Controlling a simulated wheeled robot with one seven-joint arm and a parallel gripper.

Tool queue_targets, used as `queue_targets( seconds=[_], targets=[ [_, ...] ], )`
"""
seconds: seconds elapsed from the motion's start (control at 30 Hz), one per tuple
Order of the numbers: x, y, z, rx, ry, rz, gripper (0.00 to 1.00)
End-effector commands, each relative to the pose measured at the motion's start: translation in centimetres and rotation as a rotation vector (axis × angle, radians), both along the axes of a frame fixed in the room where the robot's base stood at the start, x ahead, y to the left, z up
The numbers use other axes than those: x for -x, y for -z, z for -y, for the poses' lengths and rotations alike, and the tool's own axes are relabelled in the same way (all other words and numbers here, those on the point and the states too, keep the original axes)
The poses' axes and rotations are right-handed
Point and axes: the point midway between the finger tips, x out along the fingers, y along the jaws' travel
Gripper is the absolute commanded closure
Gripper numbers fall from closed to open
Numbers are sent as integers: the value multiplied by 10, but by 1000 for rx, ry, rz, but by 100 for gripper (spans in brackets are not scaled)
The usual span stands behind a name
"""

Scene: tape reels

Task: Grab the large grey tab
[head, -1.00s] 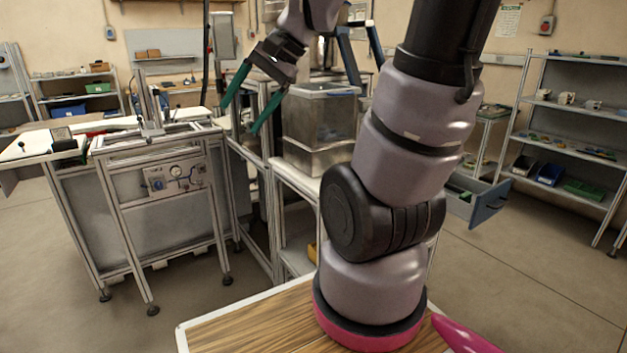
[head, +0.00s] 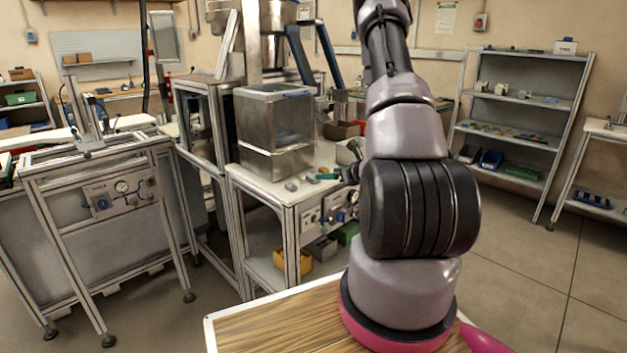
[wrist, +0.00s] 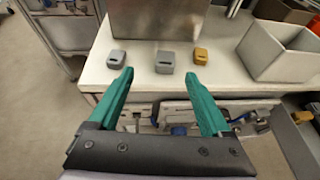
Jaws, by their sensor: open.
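Two grey tabs lie on the white bench top (wrist: 230,82) in front of a metal box. In the wrist view the left grey tab (wrist: 116,58) looks close in size to the middle grey tab (wrist: 165,62); I cannot tell surely which is larger. An ochre tab (wrist: 200,56) lies right of them. My gripper (wrist: 159,75) is open and empty, its teal fingers pointing towards the tabs, with the middle tab between the fingertips in the picture. In the head view my gripper (head: 328,176) is at the bench, right of the grey tabs (head: 291,186).
The metal box (head: 275,130) stands behind the tabs. An open grey bin (wrist: 275,50) stands to the right on the bench. Below the bench edge is a panel with gauges (head: 335,208). Shelves (head: 520,100) stand far right; open floor lies between.

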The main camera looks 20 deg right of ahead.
Motion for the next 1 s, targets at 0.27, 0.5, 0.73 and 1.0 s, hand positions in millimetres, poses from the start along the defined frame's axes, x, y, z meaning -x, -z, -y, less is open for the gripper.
queue_targets(
  seconds=[0.27,0.5,0.73,1.0],
  targets=[
    [-31,22,-1,-3,27,-6,18],
    [-51,30,-5,-3,27,-6,18],
    [-80,44,-6,-3,26,-6,18],
    [-97,50,-10,-3,27,-7,18]
  ],
)
